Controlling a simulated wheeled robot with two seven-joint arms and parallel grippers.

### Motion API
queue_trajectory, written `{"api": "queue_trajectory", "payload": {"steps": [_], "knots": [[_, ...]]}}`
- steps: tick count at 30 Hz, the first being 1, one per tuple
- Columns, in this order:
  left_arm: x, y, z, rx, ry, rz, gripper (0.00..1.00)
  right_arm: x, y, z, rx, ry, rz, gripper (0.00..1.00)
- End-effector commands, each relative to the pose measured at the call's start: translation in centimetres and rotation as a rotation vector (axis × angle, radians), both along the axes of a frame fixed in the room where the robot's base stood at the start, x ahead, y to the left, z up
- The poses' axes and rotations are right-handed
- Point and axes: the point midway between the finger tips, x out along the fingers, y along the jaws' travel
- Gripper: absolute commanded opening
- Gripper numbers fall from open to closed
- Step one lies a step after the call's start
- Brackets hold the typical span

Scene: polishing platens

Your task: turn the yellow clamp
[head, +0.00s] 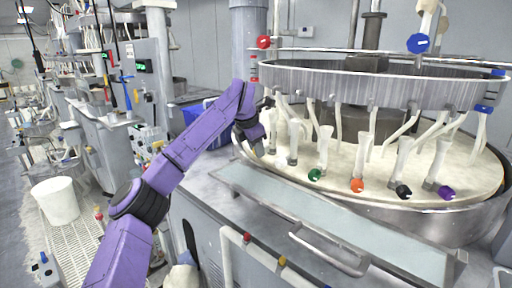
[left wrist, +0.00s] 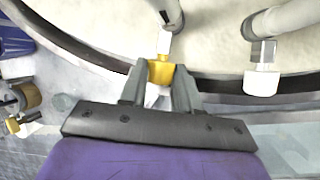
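The yellow clamp (left wrist: 162,73) is at the lower end of a pale hose at the platen's near rim in the left wrist view. My left gripper (left wrist: 161,70) has one finger on each side of it. The fingertips appear to touch its sides, with no clear gap. In the head view my left gripper (head: 258,148) is at the left side of the round platen (head: 330,178), and the yellow clamp is mostly hidden there. My right gripper is not in view.
Other clamps line the platen's near side: green (head: 315,174), orange (head: 357,185), black (head: 403,191) and purple (head: 446,192). A white clamp (left wrist: 262,83) is right of my left gripper. A metal ring (head: 370,85) hangs above the platen. A ledge (head: 330,215) runs in front.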

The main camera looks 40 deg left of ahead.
Motion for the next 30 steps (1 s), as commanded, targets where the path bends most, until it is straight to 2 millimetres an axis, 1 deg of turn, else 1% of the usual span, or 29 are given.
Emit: {"api": "queue_trajectory", "payload": {"steps": [5, 11, 17, 30], "knots": [[0.0, 0.0, 0.2, -0.007, 0.001, 0.0, 0.01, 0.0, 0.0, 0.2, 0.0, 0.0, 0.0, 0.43], [0.0, 0.2, 0.5, -0.067, 0.025, 0.002, 0.01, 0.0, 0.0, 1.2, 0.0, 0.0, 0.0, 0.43], [0.1, 0.5, 0.7, -0.191, 0.073, 0.003, 0.01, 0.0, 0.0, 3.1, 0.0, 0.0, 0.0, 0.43], [0.4, 1.0, 0.8, -0.473, 0.183, 0.003, 0.01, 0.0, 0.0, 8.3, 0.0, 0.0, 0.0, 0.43]]}}
